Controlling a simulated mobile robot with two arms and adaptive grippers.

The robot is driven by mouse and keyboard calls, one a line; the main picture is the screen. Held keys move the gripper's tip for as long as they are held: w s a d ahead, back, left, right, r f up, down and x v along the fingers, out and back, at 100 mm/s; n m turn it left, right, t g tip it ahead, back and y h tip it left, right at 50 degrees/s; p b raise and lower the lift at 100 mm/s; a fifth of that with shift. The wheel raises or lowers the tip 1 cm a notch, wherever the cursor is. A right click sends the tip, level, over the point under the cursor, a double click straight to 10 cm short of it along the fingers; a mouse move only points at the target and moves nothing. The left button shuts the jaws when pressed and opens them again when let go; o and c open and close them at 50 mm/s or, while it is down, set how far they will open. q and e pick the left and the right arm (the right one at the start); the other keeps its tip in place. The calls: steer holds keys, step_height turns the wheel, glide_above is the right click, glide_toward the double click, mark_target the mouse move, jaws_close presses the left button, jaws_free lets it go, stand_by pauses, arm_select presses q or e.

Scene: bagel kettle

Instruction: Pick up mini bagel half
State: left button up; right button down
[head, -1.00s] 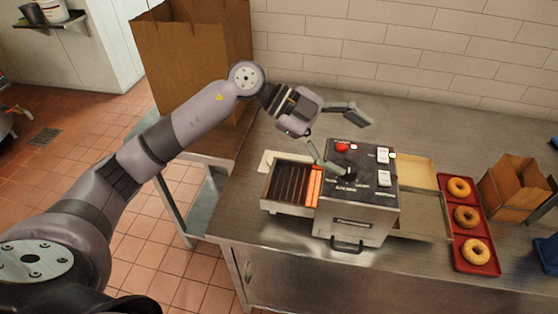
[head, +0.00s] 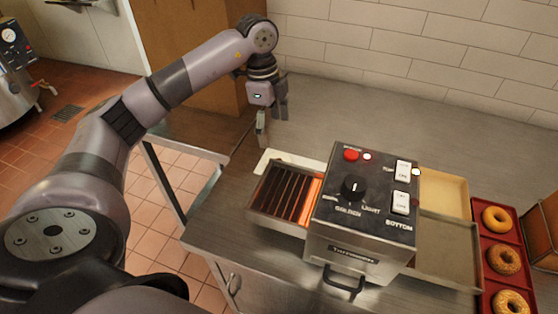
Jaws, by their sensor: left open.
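My left gripper (head: 272,130) points down with its fingers apart and empty, over the counter behind the toaster's slatted end. Three ring-shaped bagels sit on a red tray at the right: a plain one (head: 497,218), a seeded one (head: 503,259) and another topped one (head: 510,302). They look whole from here, and I cannot pick out a mini bagel half. The toaster (head: 362,215) has a slatted conveyor (head: 285,196) at its left, glowing orange near the housing. My right gripper is not in view.
A tan tray (head: 444,192) and a metal tray (head: 447,250) lie right of the toaster. The steel counter (head: 350,112) is clear along the wall.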

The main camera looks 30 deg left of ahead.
mark_target(278, 156)
arm_select(q)
steer(key=f, duration=0.3)
steer(key=shift+w+d+f, duration=0.15)
steer(key=shift+w+d, duration=0.05)
steer(key=shift+d+f, duration=0.1)
steer(key=shift+f, duration=0.75)
steer(key=f, duration=0.1)
steer(key=f+p, duration=0.1)
steer(key=f, duration=0.2)
steer(key=shift+w+d+f, duration=0.1)
steer(key=shift+d+f, duration=0.2)
steer(key=shift+f, duration=0.35)
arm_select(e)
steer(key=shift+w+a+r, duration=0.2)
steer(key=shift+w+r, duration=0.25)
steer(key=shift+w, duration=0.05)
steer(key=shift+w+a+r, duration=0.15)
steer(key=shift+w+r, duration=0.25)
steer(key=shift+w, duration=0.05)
arm_select(q)
steer(key=shift+c, duration=0.2)
steer(key=shift+c, duration=1.4)
steer(key=c, duration=0.6)
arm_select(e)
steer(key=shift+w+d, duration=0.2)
